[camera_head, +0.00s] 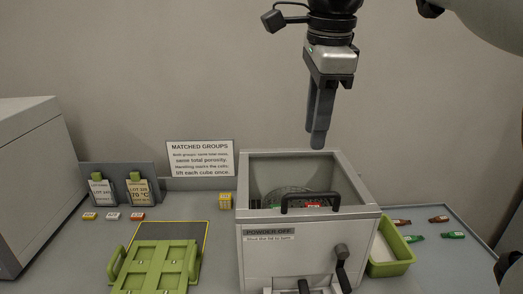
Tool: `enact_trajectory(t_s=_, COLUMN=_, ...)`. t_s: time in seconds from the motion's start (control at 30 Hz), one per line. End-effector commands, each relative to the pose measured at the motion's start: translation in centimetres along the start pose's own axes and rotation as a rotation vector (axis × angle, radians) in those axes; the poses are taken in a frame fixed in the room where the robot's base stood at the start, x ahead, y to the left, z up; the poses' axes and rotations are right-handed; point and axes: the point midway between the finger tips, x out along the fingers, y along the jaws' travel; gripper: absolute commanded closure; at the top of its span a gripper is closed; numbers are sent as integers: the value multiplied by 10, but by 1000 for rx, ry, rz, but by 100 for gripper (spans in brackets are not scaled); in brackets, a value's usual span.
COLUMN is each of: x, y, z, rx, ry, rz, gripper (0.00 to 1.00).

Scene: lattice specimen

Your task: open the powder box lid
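The powder box (265,262) is a grey box at the centre right, with a label reading POWDER OFF on its front. Its top is a grey frame around a see-through or open middle; I cannot tell which. A black arched handle (310,197) stands at the front edge of the top. A round mesh and small red and green pieces show inside. My gripper (319,143) points down above the back of the box, apart from the handle. Its fingers overlap in this view, so their gap is hidden. Nothing shows held in it.
A black crank (342,265) sticks out from the box front. A green tray (391,262) stands close on the right, with small coloured pieces beyond. A green fixture (157,268) and a yellow cube (226,200) are on the left. A sign (200,158) stands behind.

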Motion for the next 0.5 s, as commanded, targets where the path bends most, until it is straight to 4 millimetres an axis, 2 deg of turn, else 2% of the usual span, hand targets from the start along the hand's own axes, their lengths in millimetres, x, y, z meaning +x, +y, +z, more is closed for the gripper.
enact_trajectory(t_s=0.5, x=112, y=1, z=0, rx=-3, ry=0, rz=1, gripper=69)
